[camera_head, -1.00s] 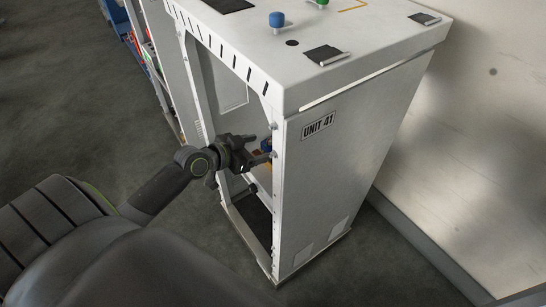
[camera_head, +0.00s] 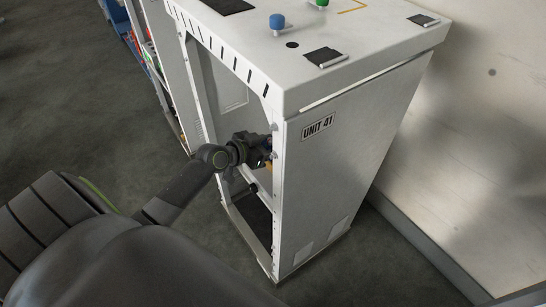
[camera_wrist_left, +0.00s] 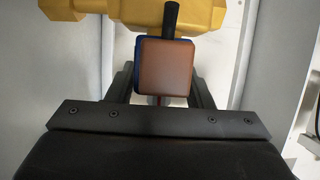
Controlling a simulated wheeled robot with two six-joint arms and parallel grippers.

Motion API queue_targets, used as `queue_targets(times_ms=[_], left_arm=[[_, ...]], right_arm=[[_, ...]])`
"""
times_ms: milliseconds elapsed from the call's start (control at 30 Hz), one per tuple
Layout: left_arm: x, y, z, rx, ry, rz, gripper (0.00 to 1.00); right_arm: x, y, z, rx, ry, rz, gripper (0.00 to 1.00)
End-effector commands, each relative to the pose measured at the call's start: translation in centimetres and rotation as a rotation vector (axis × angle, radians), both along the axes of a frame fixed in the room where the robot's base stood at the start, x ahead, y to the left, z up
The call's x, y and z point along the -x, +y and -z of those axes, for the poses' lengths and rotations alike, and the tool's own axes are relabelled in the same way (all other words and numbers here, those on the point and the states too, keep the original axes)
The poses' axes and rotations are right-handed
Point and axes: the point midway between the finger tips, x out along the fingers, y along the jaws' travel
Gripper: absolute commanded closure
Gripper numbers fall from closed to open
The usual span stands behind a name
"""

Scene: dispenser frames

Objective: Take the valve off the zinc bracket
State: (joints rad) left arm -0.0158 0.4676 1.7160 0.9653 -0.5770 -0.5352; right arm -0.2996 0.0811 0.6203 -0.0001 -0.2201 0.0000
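The left wrist view shows a block-shaped part, likely the valve (camera_wrist_left: 166,66), with a brown-orange face, blue edges and a black stem at its top. My left gripper (camera_wrist_left: 163,85) has one finger on each side of it, very close to its sides. Whether the fingers press on it cannot be told. In the head view my left gripper (camera_head: 264,150) reaches into the open front of the white cabinet, hiding most of the part. The zinc bracket cannot be made out. My right gripper is out of view.
A yellow body (camera_wrist_left: 80,10) lies just behind the block. The white cabinet (camera_head: 345,160), marked UNIT 41, has a front post close beside my gripper. A pale wall (camera_head: 480,150) stands to the right. Open floor (camera_head: 60,110) lies to the left.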

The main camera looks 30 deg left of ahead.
Motion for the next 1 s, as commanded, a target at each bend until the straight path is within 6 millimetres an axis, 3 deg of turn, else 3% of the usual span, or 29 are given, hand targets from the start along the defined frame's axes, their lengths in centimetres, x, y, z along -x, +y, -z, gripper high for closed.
queue_targets(times_ms=[33, 333, 667, 1000], left_arm=[[0.0, 0.0, 0.0, 0.000, 0.000, 0.000, 0.60], [0.0, 0.0, 0.0, 0.000, 0.000, 0.000, 0.99], [-0.1, 0.0, -1.1, -0.002, -0.006, 0.002, 0.99], [-0.1, 0.0, -7.4, -0.005, -0.008, 0.003, 0.99]], right_arm=[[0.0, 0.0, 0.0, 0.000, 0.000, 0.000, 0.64], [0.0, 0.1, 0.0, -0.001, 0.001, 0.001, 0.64], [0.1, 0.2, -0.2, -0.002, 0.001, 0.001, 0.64], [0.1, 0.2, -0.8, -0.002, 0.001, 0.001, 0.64]])
